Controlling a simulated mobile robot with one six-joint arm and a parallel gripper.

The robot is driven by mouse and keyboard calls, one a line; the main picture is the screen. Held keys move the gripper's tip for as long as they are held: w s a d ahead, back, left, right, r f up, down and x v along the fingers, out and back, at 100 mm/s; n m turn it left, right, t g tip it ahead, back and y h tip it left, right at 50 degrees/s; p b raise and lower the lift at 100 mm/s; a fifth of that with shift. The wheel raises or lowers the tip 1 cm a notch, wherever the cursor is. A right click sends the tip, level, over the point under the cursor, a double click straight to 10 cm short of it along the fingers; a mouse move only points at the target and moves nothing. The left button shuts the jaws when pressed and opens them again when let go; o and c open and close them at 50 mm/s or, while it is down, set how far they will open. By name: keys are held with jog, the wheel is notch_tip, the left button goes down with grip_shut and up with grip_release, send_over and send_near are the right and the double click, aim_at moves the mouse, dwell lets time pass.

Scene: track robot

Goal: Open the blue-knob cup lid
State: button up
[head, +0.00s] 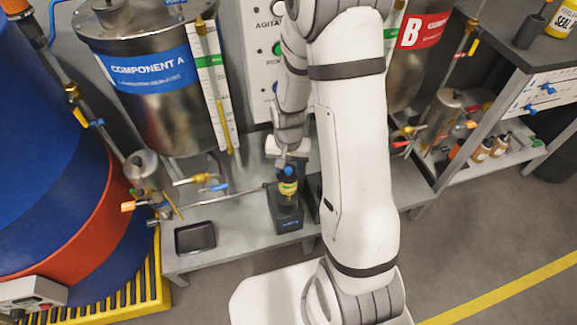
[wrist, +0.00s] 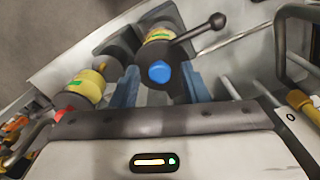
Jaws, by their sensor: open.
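The blue-knob cup has a dark lid with a blue knob (wrist: 160,71) on top and a yellow-green band. In the head view the cup (head: 288,188) stands upright on a dark stand on the grey bench. In the wrist view a black lever with a ball end (wrist: 217,20) reaches out from the cup's side. My gripper (head: 288,163) is right above the cup, pointing down. In the wrist view its two blue fingers (wrist: 162,83) are open, one on each side of the knob, with gaps between. Whether the tips reach down to the lid's level I cannot tell.
A second cup with a yellow band (wrist: 88,87) and some red stands beside it at left in the wrist view; my arm hides it in the head view. A black tray (head: 195,237) lies on the bench. The Component A tank (head: 155,110) and valves stand left.

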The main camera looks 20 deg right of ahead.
grip_shut()
dwell(0.4)
